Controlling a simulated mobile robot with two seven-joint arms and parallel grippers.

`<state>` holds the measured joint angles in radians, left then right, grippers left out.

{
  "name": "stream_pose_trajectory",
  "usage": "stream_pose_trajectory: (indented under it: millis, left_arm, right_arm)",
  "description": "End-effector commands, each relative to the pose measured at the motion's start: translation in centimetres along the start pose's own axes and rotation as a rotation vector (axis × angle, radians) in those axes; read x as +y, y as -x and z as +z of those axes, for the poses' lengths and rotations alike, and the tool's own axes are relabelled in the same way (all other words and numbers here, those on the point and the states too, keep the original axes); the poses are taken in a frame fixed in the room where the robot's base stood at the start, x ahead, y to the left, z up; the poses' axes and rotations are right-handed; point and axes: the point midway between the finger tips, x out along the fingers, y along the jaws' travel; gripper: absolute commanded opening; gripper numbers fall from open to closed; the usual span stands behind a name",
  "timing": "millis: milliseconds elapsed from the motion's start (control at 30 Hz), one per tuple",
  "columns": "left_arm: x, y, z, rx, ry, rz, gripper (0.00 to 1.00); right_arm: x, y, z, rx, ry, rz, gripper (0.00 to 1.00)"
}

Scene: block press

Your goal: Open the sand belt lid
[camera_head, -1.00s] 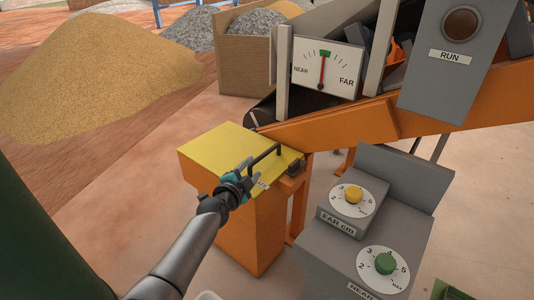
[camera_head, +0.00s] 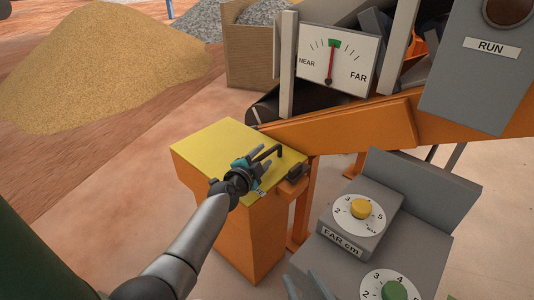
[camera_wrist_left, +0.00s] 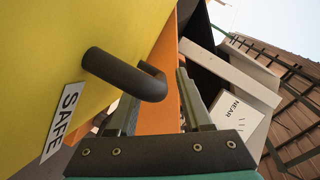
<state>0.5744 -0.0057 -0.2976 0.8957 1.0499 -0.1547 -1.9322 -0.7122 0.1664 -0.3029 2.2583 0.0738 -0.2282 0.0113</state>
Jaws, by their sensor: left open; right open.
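The sand belt lid (camera_head: 228,138) is a flat yellow plate lying shut on the orange housing (camera_head: 242,235). A dark bar handle (camera_head: 267,154) stands up from it. My left gripper (camera_head: 256,162) is open at the handle, above the lid. In the left wrist view, the handle (camera_wrist_left: 125,73) ends in a bend near the gap between my open left fingertips (camera_wrist_left: 160,95); whether they touch is unclear. The lid (camera_wrist_left: 60,50) carries a SAFE label (camera_wrist_left: 63,120) there. My right gripper (camera_head: 306,286) shows only its finger tips at the bottom edge, apart and empty.
A grey console with a yellow FAR knob (camera_head: 361,209) and a green knob (camera_head: 394,291) stands to the right. A NEAR/FAR gauge (camera_head: 338,62), an orange conveyor beam (camera_head: 345,128) and a grey RUN box (camera_head: 480,80) are behind. A sand pile (camera_head: 100,70) lies back left.

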Motion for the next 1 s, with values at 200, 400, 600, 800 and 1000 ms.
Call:
stream_pose_trajectory:
  millis: [200, 400, 600, 800, 1000]
  left_arm:
    - [0.2, -0.17, 0.13, 0.001, 0.0, 0.001, 0.5]
    - [0.18, -0.17, 0.12, 0.001, 0.001, 0.001, 0.5]
    - [0.17, -0.17, 0.12, 0.001, 0.0, 0.001, 0.38]
    - [0.17, -0.17, 0.12, 0.001, 0.0, 0.001, 0.16]
    - [0.17, -0.16, 0.13, 0.001, 0.0, 0.0, 0.0]
  right_arm:
    - [-0.37, 0.1, -0.18, 0.043, -0.01, -0.009, 0.5]
    - [-0.41, 0.12, -0.27, 0.05, -0.011, -0.01, 0.5]
    - [-0.4, 0.12, -0.26, 0.049, -0.011, -0.01, 0.5]
    - [-0.4, 0.11, -0.26, 0.049, -0.011, -0.01, 0.5]
    - [-0.39, 0.1, -0.26, 0.048, -0.01, -0.01, 0.5]
